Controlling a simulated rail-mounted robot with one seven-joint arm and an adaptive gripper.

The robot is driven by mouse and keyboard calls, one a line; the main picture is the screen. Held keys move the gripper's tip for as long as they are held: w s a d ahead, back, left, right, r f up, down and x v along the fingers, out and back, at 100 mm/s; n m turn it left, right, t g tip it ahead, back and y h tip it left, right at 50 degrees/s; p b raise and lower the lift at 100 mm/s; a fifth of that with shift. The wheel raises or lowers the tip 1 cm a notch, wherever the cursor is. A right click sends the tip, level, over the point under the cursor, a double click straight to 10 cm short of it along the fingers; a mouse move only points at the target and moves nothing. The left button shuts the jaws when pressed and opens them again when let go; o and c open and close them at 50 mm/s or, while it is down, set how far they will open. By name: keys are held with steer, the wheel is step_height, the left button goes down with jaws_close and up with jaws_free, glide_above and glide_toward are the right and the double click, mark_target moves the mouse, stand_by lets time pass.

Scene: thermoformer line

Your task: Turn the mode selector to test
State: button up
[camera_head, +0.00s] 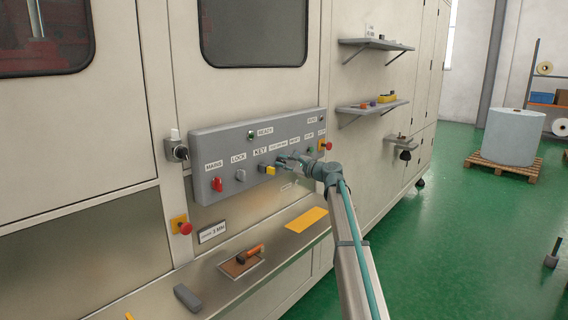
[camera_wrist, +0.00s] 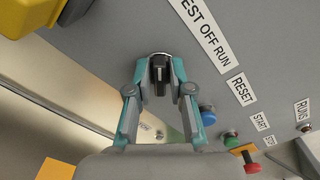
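The mode selector (camera_wrist: 159,75) is a dark knob on the grey control panel (camera_head: 211,146). In the wrist view it sits beside a slanted label (camera_wrist: 207,32) whose visible part reads "EST OFF RUN". My gripper (camera_wrist: 159,68) has one teal fingertip on each side of the knob, close to it; whether they touch it is hard to tell. A pale mark shows on the knob, but I cannot tell which position it points to. In the head view my gripper (camera_head: 281,162) is at the panel and hides the selector.
A yellow part (camera_head: 269,170) under the KEY label is left of my gripper. A blue button (camera_wrist: 207,115), a green button (camera_wrist: 230,138) and a red button (camera_wrist: 250,161) are to the right. A ledge with an orange-handled tool (camera_head: 250,253) runs below the panel.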

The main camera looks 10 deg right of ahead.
steer(key=shift+o, duration=0.8)
steer(key=shift+s, duration=0.15)
steer(key=v, duration=1.2)
steer(key=shift+f, duration=0.1)
